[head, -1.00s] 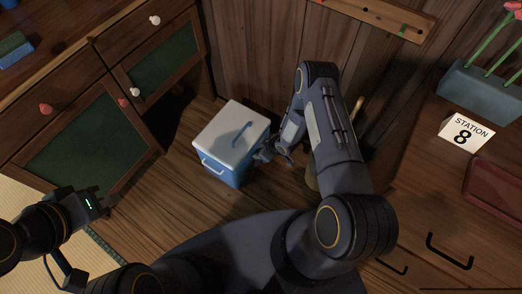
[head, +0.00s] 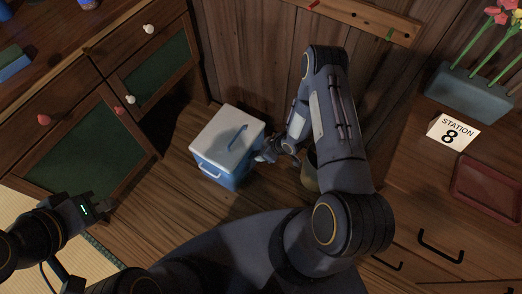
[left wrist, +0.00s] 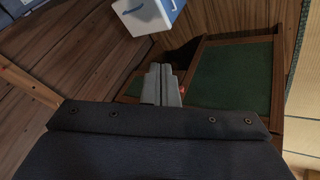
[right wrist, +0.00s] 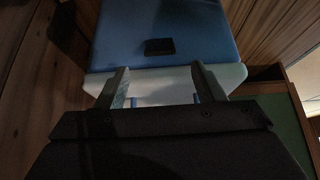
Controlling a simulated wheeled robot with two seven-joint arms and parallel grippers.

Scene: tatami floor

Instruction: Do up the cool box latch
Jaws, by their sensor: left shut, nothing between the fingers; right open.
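The cool box (head: 212,161), blue with a white lid (head: 228,131), stands closed on the wooden floor. It also shows at the top of the left wrist view (left wrist: 150,14). My right gripper (head: 266,156) is at the box's right side. In the right wrist view, its open fingers (right wrist: 158,84) are spread in front of the pale lid edge. A small black catch (right wrist: 160,47) sits on the blue wall (right wrist: 215,30) beyond the fingertips. Small blue parts show between the fingers; the latch's exact position is unclear. My left gripper (head: 101,208) is shut and empty, away from the box.
A wooden cabinet (head: 75,148) with green panels stands left of the box. A wooden wall (head: 248,60) is behind it. A round brownish container (head: 310,176) is partly hidden behind my right arm. Open floor (head: 160,215) lies in front of the box.

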